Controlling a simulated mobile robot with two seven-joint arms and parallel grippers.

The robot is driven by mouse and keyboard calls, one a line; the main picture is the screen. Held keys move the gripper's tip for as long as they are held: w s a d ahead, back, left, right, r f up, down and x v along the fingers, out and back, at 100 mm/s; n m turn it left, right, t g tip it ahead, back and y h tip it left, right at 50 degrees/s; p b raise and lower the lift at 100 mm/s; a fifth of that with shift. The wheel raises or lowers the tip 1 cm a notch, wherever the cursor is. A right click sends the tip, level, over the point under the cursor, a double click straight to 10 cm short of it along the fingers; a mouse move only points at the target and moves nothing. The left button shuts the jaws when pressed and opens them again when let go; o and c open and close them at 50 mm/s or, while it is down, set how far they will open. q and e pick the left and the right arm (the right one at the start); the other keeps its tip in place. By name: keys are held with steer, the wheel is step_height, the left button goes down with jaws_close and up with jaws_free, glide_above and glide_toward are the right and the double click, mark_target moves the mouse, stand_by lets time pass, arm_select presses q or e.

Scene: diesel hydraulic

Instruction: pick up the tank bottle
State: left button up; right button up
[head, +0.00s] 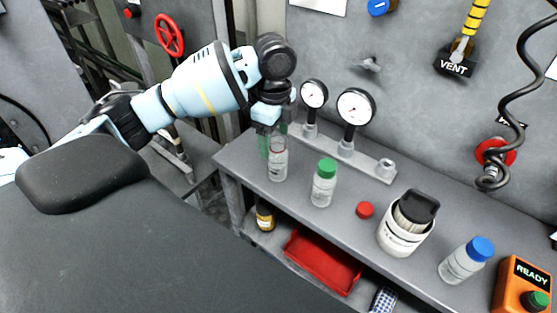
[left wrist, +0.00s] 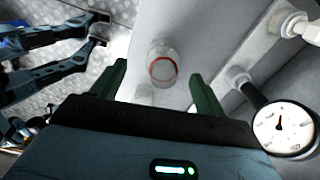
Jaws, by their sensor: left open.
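A clear, uncapped bottle with a red ring at its mouth (head: 278,166) stands upright at the left end of the grey bench; I take it as the tank bottle. My left gripper (head: 272,143) is above it, pointing down, open and empty. In the left wrist view, the bottle's mouth (left wrist: 163,68) shows between the two green fingers of the left gripper (left wrist: 158,72), with a gap on each side. How far the fingers reach down beside the bottle is hard to tell. My right gripper is not in view.
A green-capped bottle (head: 323,184) stands close to the right, then a loose red cap (head: 364,210), a white canister (head: 403,238) and a blue-capped bottle (head: 464,261). Two gauges (head: 355,107) rise behind. A red tray (head: 323,262) lies on the lower shelf.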

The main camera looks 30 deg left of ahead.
mark_target(278, 159)
arm_select(q)
steer(key=shift+w+d+f, duration=0.15)
steer(key=shift+w+f, duration=0.05)
steer(key=shift+f, duration=1.05)
steer(key=shift+w+d+f, duration=0.15)
steer(key=shift+f, duration=1.05)
steer(key=c, duration=1.1)
